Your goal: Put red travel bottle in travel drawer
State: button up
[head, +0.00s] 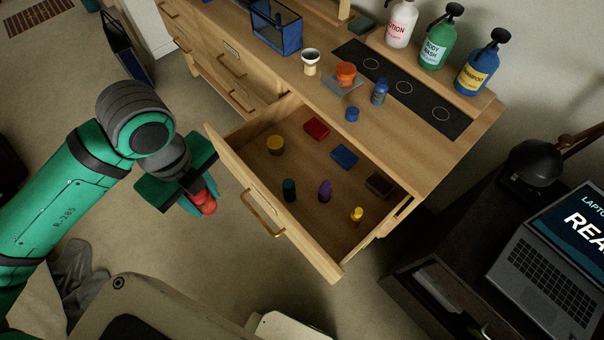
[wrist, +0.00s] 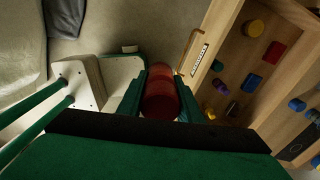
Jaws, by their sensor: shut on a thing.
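My gripper (head: 197,192) is shut on the red travel bottle (head: 204,203). It holds the bottle in the air to the left of the open travel drawer (head: 328,262), outside its front panel. In the wrist view the red bottle (wrist: 160,98) sits between the two green fingers. The drawer is pulled out and holds several small items, with bare wood between them. In the wrist view the drawer front (wrist: 212,42) with its handle and label is just right of the bottle.
In the drawer are a yellow round container (head: 275,144), a teal bottle (head: 289,190), a purple bottle (head: 325,191) and a small yellow bottle (head: 357,215). Red (head: 316,128) and blue (head: 344,156) blocks lie farther back. Large pump bottles stand on the dresser top. A laptop (head: 560,270) is at right.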

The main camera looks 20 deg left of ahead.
jog(key=w+a+f+m, duration=0.2)
jog(key=w+f+m, duration=0.15)
jog(key=w, duration=0.85)
jog(key=m, duration=0.7)
send_over(272, 178)
notch_tip(272, 178, down, 20)
jog(key=shift+n, duration=0.25)
jog(key=shift+f, duration=5.4)
jog(key=shift+f, duration=0.1)
jog(key=o, duration=1.1)
